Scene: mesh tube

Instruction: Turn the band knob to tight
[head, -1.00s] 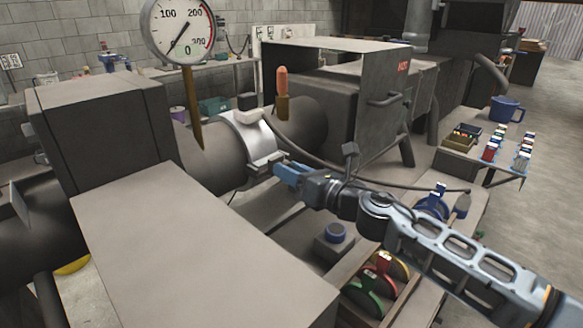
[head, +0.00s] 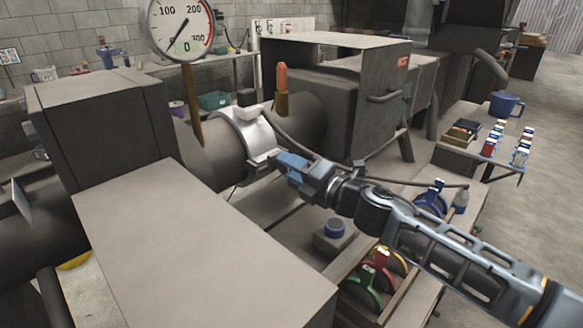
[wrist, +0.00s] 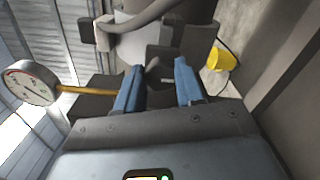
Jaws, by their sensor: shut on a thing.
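A silver band (head: 243,132) is wrapped around the thick dark tube (head: 200,150) in the head view. My gripper (head: 283,162) is at the band's lower right side, with its blue fingers against the clamp end there. In the wrist view, the two blue fingers of my gripper (wrist: 158,85) stand on either side of a small dark knob (wrist: 155,74) and are shut on it. The knob is mostly hidden by the fingers in the head view. I cannot read its marking or setting.
A dial gauge (head: 181,28) stands on a brass stem above the tube. An orange-handled post (head: 281,88) and a metal box (head: 335,95) are behind the band. A hose (head: 400,181) runs past my arm. A rack of coloured rings (head: 372,280) sits below it.

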